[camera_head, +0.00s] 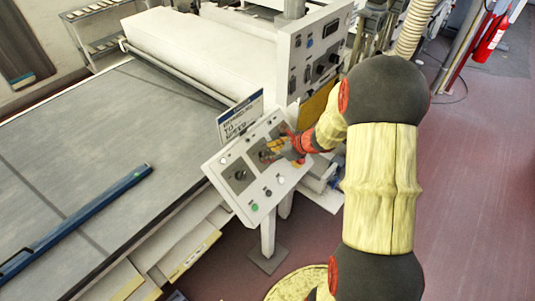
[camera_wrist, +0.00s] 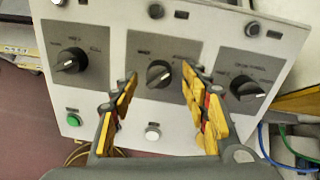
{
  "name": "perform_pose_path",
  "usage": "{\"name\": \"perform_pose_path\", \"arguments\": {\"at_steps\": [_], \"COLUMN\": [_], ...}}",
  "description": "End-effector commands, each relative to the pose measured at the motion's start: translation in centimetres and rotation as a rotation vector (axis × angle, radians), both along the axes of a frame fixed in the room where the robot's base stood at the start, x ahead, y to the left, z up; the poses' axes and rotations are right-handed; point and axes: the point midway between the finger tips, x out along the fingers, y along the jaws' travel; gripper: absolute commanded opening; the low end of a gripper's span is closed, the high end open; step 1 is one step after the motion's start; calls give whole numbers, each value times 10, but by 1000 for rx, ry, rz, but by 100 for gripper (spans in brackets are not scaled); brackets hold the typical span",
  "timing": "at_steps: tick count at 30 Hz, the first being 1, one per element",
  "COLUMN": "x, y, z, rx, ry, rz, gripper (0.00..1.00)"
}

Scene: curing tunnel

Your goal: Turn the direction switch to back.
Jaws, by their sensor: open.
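A white control panel (camera_head: 222,160) has three dark rotary switches on grey plates. In the wrist view they are a left switch (camera_wrist: 70,60), a middle switch (camera_wrist: 158,73) and a right switch (camera_wrist: 246,88). The plate lettering is too blurred to tell which is the direction switch or its back position. The middle switch has a pale pointer line, tilted. My gripper (camera_wrist: 160,80) is open, with one yellow-padded finger on each side of the middle switch; contact is not clear. In the head view my gripper (camera_head: 280,148) covers part of the panel.
A green button (camera_wrist: 73,120) and a white button (camera_wrist: 152,133) sit below the switches. A sign (camera_head: 240,117) stands behind the panel. A second control box (camera_head: 315,50) rises beyond it. The grey conveyor bed (camera_head: 90,150) lies left, with a blue bar (camera_head: 85,215) on it.

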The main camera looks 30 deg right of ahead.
Motion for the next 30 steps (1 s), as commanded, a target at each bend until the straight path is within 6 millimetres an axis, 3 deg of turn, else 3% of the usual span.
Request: {"name": "perform_pose_path", "arguments": {"at_steps": [14,30], "x": [11,10], "y": [5,5], "z": [-11,-11], "rx": [0,-1], "ry": [-1,0], "rz": [1,1], "gripper": [46,15]}}
